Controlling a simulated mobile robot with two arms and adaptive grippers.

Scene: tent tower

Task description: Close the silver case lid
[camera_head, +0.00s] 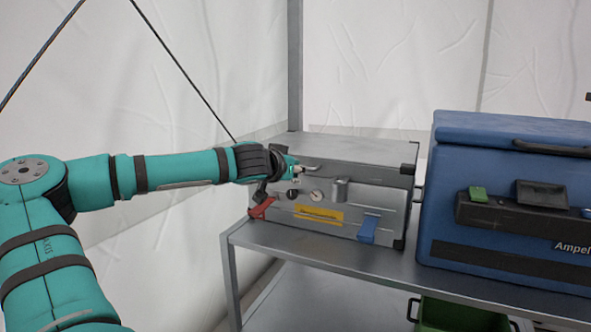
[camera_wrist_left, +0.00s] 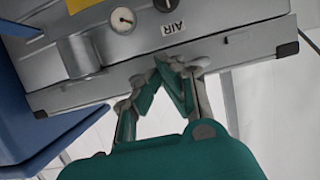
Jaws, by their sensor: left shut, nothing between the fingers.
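The silver case (camera_head: 330,228) stands on the metal shelf, with a gauge, a yellow label, a red latch and a blue latch on its front. Its lid (camera_head: 350,150) lies down over the body and looks flat or almost flat; I cannot tell whether a small gap is left. My left gripper (camera_head: 308,168) is shut and empty at the lid's front edge, left of the middle. In the left wrist view, the shut fingers (camera_wrist_left: 168,78) are at the edge of the case (camera_wrist_left: 225,28), seemingly touching it. My right gripper is in neither view.
A blue case (camera_head: 450,185) stands close on the right of the silver case. The metal shelf (camera_head: 390,268) has a narrow bare strip in front. A green crate (camera_head: 462,315) is below. A shelf post (camera_head: 295,65) rises behind the silver case.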

